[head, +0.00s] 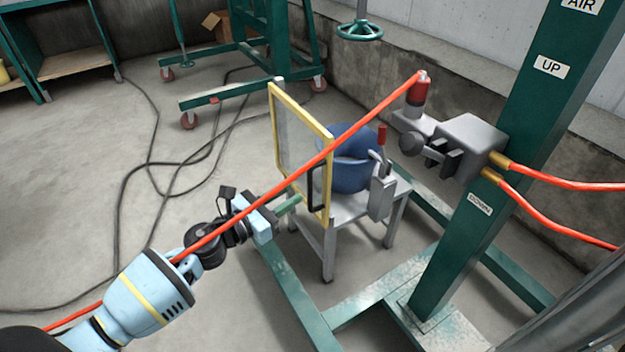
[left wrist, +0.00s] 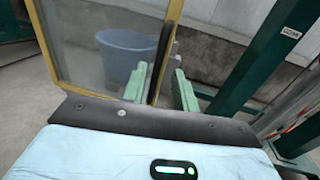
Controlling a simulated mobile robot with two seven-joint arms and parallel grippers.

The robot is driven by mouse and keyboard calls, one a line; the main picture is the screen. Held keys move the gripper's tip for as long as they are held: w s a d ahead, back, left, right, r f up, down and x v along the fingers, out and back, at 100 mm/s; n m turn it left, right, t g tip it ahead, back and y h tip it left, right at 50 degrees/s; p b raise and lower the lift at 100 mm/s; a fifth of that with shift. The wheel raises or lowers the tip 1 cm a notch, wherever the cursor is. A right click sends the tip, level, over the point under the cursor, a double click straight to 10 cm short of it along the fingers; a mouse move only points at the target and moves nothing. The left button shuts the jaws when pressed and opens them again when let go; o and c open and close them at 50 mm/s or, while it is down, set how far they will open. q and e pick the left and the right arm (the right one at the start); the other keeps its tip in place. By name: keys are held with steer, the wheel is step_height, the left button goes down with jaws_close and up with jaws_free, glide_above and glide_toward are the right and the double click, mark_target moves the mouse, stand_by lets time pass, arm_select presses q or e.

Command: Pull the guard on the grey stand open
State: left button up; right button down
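The guard is a clear panel in a yellow frame (head: 303,105) with a black upright handle (head: 314,188). It stands at the front left of the grey stand (head: 345,207), before a blue bucket (head: 350,172). My left gripper (head: 291,204) reaches in from the left, its green fingertips close to the handle side of the guard. In the left wrist view, the green fingers (left wrist: 160,88) are apart, with the guard's yellow frame edge (left wrist: 171,40) and the dark handle seen between them. Contact cannot be told. My right gripper is not in view.
An orange hose (head: 365,110) crosses in front of the guard and over my left arm. A green column (head: 500,170) with a grey valve box (head: 470,140) stands at right. Black cables (head: 170,150) lie on the floor at left.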

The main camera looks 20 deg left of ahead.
arm_select(q)
steer(key=b+x, duration=0.1)
steer(key=x, duration=0.6)
steer(key=shift+w, duration=0.25)
jaws_close()
